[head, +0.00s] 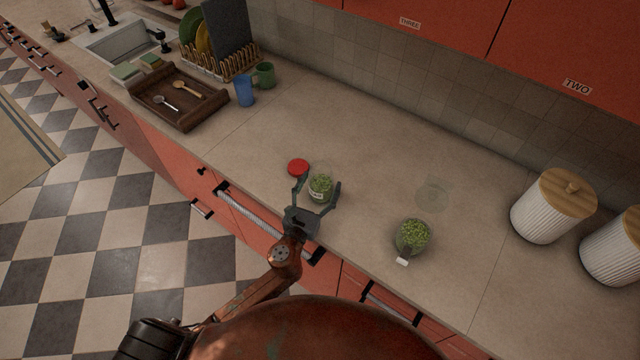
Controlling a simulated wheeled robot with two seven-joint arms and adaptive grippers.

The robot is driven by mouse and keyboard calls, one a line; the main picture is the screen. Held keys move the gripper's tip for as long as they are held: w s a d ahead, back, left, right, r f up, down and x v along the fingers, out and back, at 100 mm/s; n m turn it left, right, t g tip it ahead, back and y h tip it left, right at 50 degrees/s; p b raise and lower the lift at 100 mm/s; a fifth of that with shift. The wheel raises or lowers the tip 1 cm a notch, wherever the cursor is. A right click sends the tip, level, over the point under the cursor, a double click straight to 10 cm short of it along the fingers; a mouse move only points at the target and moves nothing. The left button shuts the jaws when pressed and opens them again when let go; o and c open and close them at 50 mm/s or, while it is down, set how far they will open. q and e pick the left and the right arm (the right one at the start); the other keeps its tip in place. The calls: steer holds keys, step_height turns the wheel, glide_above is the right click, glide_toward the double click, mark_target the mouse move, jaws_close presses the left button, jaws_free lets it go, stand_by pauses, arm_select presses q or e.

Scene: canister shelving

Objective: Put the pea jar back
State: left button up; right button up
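A clear glass jar with green peas (320,188) and a small pale label stands near the counter's front edge. My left gripper (319,183) reaches in from the front, with one finger on each side of this jar. The fingers are spread, and a small gap seems to show beside the glass. A red round lid (298,167) lies on the counter just behind and left of the jar. My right gripper is not in view.
A bowl-like container of green peas (412,235) with a white tab and a faint clear disc (432,197) are to the right. White ribbed canisters (545,214) stand far right. A blue cup (244,91) and wooden tray (151,114) are back left. The counter's middle is clear.

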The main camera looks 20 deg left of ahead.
arm_select(q)
steer(key=s, duration=0.8)
steer(key=s+a, duration=0.1)
steer(key=s, duration=0.3)
steer(key=shift+b, duration=0.4)
